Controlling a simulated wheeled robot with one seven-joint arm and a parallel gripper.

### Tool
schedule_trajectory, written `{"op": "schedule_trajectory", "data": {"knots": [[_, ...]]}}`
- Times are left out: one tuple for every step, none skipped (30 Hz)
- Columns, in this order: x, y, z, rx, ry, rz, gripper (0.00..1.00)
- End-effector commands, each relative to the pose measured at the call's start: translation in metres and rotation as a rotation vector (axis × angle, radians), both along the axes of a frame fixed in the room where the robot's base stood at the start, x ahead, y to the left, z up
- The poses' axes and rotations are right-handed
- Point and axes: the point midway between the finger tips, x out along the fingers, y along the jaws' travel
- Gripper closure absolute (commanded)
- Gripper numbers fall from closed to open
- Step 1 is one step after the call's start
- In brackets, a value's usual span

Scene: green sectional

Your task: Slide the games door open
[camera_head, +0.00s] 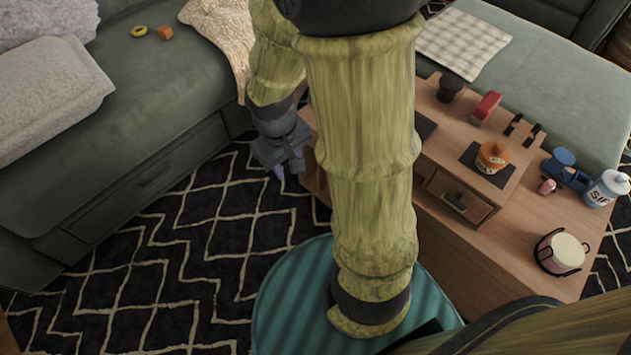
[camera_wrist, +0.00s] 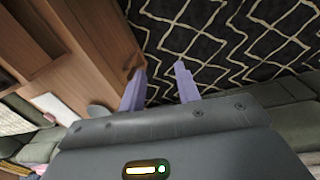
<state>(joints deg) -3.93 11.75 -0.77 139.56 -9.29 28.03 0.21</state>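The wooden coffee table (camera_head: 500,250) stands right of my arm, which hides part of it. I cannot make out the games door for certain. In the wrist view, a wooden panel (camera_wrist: 98,30) of the table fills the upper left, with a darker recess (camera_wrist: 20,50) beside it. A small brown fitting (camera_wrist: 131,62) shows at the panel's edge, near the left fingertip. My gripper (camera_head: 286,170) is beside the table's left end in the head view. It also shows in the wrist view (camera_wrist: 160,70), with its two fingers apart and nothing between them.
The table bears a dark cup (camera_head: 449,87), a red box (camera_head: 486,108), an orange pot (camera_head: 493,157), a drum (camera_head: 561,252) and a white-blue bottle (camera_head: 606,188). A green sofa (camera_head: 140,95) is at left, a teal round pouf (camera_head: 285,300) in front. Patterned rug (camera_head: 170,260) lies open between.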

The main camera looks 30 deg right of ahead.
Motion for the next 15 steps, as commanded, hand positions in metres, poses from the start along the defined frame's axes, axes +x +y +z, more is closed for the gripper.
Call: {"op": "schedule_trajectory", "data": {"knots": [[0.004,0.001,-0.023,-0.029,0.058,0.049,0.67],[0.006,0.001,-0.032,-0.048,0.090,0.078,0.67],[0.009,0.001,-0.044,-0.075,0.133,0.120,0.67],[0.011,0.001,-0.053,-0.095,0.164,0.150,0.67],[0.013,0.001,-0.061,-0.117,0.195,0.180,0.67],[0.016,0.000,-0.074,-0.147,0.236,0.221,0.67],[0.018,0.000,-0.082,-0.170,0.264,0.252,0.67],[0.021,-0.001,-0.091,-0.193,0.295,0.282,0.67],[0.024,-0.002,-0.103,-0.227,0.333,0.320,0.67],[0.026,-0.002,-0.112,-0.251,0.361,0.351,0.67],[0.029,-0.003,-0.121,-0.276,0.388,0.379,0.67],[0.032,-0.004,-0.134,-0.313,0.426,0.418,0.67],[0.034,-0.006,-0.143,-0.339,0.452,0.446,0.67],[0.037,-0.007,-0.152,-0.366,0.478,0.474,0.67],[0.040,-0.008,-0.164,-0.405,0.512,0.512,0.67]]}}
